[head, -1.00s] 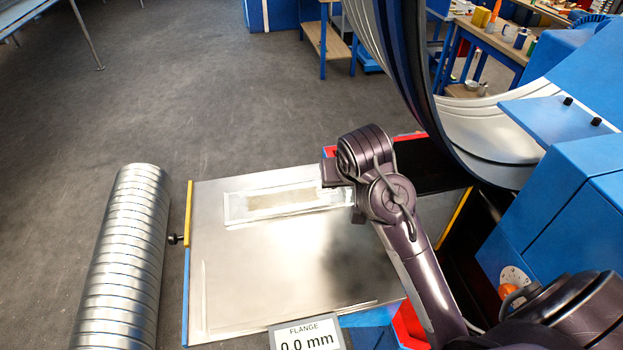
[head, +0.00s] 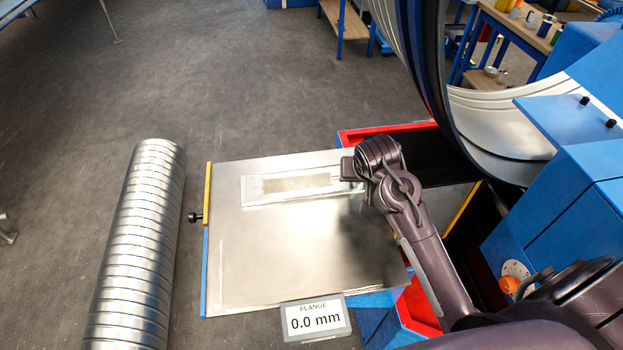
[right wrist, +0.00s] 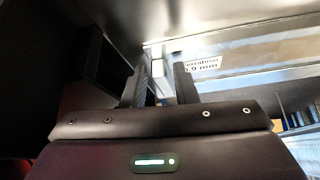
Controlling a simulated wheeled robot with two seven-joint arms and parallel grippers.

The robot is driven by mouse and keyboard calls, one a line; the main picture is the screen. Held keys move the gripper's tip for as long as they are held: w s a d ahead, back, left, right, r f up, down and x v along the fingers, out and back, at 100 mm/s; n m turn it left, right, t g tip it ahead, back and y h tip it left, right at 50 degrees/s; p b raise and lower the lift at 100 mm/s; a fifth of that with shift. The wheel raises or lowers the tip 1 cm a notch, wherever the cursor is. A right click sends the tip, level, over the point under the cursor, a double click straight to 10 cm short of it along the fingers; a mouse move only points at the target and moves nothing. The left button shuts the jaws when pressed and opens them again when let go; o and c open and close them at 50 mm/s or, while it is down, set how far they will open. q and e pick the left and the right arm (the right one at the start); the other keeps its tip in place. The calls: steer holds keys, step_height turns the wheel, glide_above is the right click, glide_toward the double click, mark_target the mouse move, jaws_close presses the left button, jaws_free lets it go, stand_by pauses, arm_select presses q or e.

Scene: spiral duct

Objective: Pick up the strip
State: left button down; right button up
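A long pale rectangle with a tan middle (head: 295,184) shows on the flat metal plate (head: 270,260); I cannot tell whether it is the strip or a reflection. My right gripper (head: 347,169) is at its right end, near the plate's far right corner. In the right wrist view, its two dark fingers (right wrist: 162,88) stand apart, with a small pale piece (right wrist: 160,68) showing between or just beyond them. I cannot tell whether they touch it. My left gripper is not in view.
A ribbed metal duct (head: 140,240) lies left of the plate. A display reading 0.0 mm (head: 315,318) sits at the plate's front edge. A blue machine (head: 570,210) and a large curved metal band (head: 490,135) stand at right. Open floor lies behind the plate.

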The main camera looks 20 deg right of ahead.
jaws_close()
steer(key=shift+r, duration=0.1)
